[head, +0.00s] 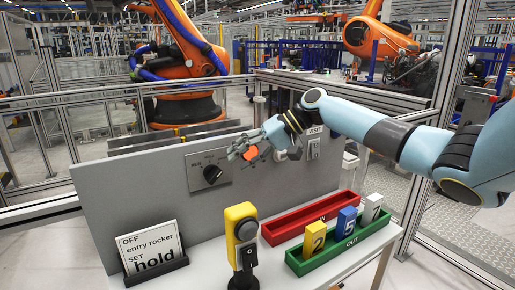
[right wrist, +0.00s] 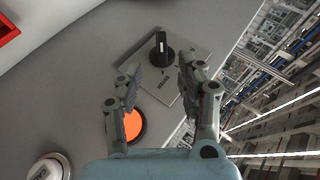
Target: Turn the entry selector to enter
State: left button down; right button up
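A black rotary knob (head: 212,174) sits on a grey plate on the upright grey panel; it is the only turning selector I can make out. In the right wrist view the knob (right wrist: 160,50) has a pale mark along its handle, and the plate's lettering is too small to read surely. My right gripper (head: 236,150) is in front of the panel, right of the knob and above it. In the right wrist view the gripper (right wrist: 158,78) has its fingers apart, with nothing between the tips; the knob lies just beyond them. My left gripper is not in view.
An orange button (right wrist: 133,125) is beside the fingers. A switch under a "VISIT" label (head: 314,148) is to the right. On the table stand a card (head: 150,248) reading "OFF entry rocker SET hold", a yellow post device (head: 242,235), a red tray (head: 295,226) and a green tray (head: 340,251) with numbered blocks.

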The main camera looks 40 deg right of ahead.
jog(key=v, duration=0.5)
jog(key=shift+s+d+r, duration=0.2)
jog(key=shift+d, duration=0.05)
dwell(0.3)
